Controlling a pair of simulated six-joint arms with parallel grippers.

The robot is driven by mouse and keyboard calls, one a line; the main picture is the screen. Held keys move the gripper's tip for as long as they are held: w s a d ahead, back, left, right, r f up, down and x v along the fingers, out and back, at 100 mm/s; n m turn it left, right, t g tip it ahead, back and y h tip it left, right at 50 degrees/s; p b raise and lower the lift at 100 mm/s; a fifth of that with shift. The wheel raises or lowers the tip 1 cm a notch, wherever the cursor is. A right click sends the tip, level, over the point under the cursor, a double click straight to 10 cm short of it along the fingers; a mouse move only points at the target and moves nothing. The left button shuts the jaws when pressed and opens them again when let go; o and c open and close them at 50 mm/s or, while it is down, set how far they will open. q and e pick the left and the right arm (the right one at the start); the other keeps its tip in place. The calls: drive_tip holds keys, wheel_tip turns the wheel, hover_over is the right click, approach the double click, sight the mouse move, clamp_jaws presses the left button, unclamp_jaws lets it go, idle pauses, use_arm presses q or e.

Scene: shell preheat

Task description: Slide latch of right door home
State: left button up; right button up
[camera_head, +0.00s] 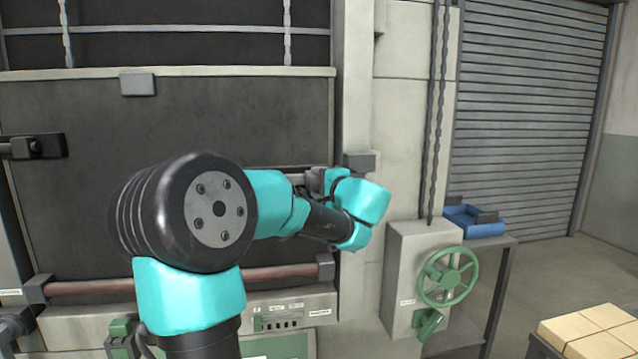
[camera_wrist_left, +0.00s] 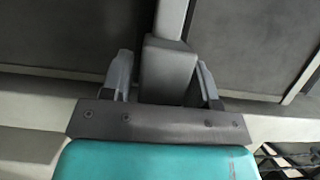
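The dark door panel (camera_head: 80,115) fills the left and middle of the head view. My left arm crosses in front of it, and my left gripper (camera_head: 318,180) is at its right edge, beside the pale post (camera_head: 355,90). In the left wrist view my left gripper (camera_wrist_left: 163,82) has one finger on each side of a grey block (camera_wrist_left: 170,65), with a narrow gap at the left finger. A straight grey bar (camera_wrist_left: 172,15) runs behind the block. The arm hides much of the latch area in the head view. My right gripper is not in view.
A dark fitting (camera_head: 38,147) is on the door's left. A grey block (camera_head: 360,161) is on the post. A green handwheel (camera_head: 447,277) on a box, a blue tray (camera_head: 474,221) and pale bricks (camera_head: 590,335) stand to the right. The floor by the shutter is clear.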

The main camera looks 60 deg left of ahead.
use_arm(q)
drive_tip(key=shift+o, duration=1)
drive_tip(key=shift+s, duration=0.15)
drive_tip(key=w+d, duration=0.1)
drive_tip(key=d, duration=1.6)
drive_tip(key=shift+w+d, duration=0.15)
drive_tip(key=shift+w, duration=0.2)
